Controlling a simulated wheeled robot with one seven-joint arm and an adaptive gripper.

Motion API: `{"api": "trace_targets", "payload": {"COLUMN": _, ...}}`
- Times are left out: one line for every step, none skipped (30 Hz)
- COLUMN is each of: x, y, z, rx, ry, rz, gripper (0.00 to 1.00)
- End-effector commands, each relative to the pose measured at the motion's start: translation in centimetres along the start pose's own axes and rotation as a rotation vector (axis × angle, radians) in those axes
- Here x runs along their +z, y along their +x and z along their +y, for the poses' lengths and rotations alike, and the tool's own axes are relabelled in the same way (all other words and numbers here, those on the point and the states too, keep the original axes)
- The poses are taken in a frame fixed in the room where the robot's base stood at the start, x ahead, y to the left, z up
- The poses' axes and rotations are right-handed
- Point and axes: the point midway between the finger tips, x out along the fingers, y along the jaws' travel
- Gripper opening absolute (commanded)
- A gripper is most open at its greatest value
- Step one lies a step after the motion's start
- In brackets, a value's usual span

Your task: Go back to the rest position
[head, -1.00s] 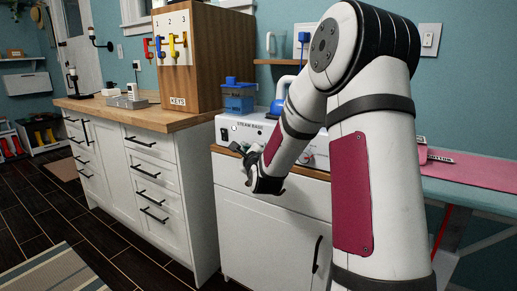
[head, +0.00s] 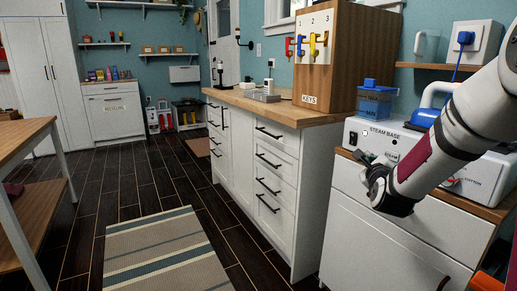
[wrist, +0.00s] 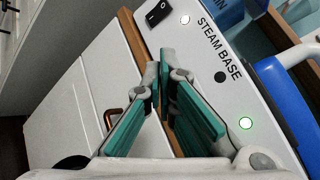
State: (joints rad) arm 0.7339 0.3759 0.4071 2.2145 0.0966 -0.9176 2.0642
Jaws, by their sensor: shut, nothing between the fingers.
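My gripper (head: 368,162) is at the end of my white and dark red arm at the right of the head view. It is in front of the white steam base (head: 408,140) on the lower cabinet (head: 385,230). In the wrist view my gripper (wrist: 161,82) has its green-padded fingers close together at the tips, with nothing between them. Behind it are the steam base (wrist: 228,60), with its black switch and lit green light, and the cabinet front (wrist: 85,85). Whether the fingers touch the base cannot be told.
A long drawer cabinet (head: 265,150) with a wood top carries a key box (head: 345,70). A striped rug (head: 160,250) lies on dark floor (head: 130,180), which is open in the middle. A wooden table (head: 25,140) stands at left.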

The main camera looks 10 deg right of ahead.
Motion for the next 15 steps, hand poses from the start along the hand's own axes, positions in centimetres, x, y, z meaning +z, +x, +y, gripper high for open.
{"api": "trace_targets", "payload": {"x": 0.7, "y": -0.4, "z": 0.3, "rx": 0.022, "ry": -0.035, "rz": -0.002, "gripper": 0.0}}
{"api": "trace_targets", "payload": {"x": 1.1, "y": -0.7, "z": 0.6, "rx": 0.042, "ry": -0.069, "rz": 0.0, "gripper": 0.0}}
{"api": "trace_targets", "payload": {"x": 1.8, "y": -1.3, "z": 1.2, "rx": 0.077, "ry": -0.125, "rz": 0.002, "gripper": 0.0}}
{"api": "trace_targets", "payload": {"x": 2.3, "y": -1.8, "z": 1.6, "rx": 0.108, "ry": -0.176, "rz": 0.004, "gripper": 0.0}}
{"api": "trace_targets", "payload": {"x": 2.9, "y": -2.5, "z": 2.2, "rx": 0.145, "ry": -0.236, "rz": 0.005, "gripper": 0.0}}
{"api": "trace_targets", "payload": {"x": 3.5, "y": -3.6, "z": 3.0, "rx": 0.199, "ry": -0.322, "rz": 0.007, "gripper": 0.0}}
{"api": "trace_targets", "payload": {"x": 4.0, "y": -4.6, "z": 3.6, "rx": 0.241, "ry": -0.391, "rz": 0.007, "gripper": 0.0}}
{"api": "trace_targets", "payload": {"x": 4.5, "y": -5.6, "z": 4.2, "rx": 0.284, "ry": -0.462, "rz": 0.003, "gripper": 0.0}}
{"api": "trace_targets", "payload": {"x": 5.0, "y": -7.1, "z": 4.9, "rx": 0.341, "ry": -0.555, "rz": -0.002, "gripper": 0.0}}
{"api": "trace_targets", "payload": {"x": 5.3, "y": -8.2, "z": 5.4, "rx": 0.384, "ry": -0.625, "rz": -0.007, "gripper": 0.0}}
{"api": "trace_targets", "payload": {"x": 5.6, "y": -9.4, "z": 5.9, "rx": 0.427, "ry": -0.694, "rz": -0.016, "gripper": 0.0}}
{"api": "trace_targets", "payload": {"x": 5.8, "y": -11.2, "z": 6.5, "rx": 0.485, "ry": -0.784, "rz": -0.027, "gripper": 0.0}}
{"api": "trace_targets", "payload": {"x": 6.0, "y": -12.5, "z": 6.9, "rx": 0.528, "ry": -0.852, "rz": -0.039, "gripper": 0.0}}
{"api": "trace_targets", "payload": {"x": 6.0, "y": -13.8, "z": 7.2, "rx": 0.57, "ry": -0.917, "rz": -0.052, "gripper": 0.0}}
{"api": "trace_targets", "payload": {"x": 6.1, "y": -15.7, "z": 7.7, "rx": 0.628, "ry": -1.003, "rz": -0.072, "gripper": 0.0}}
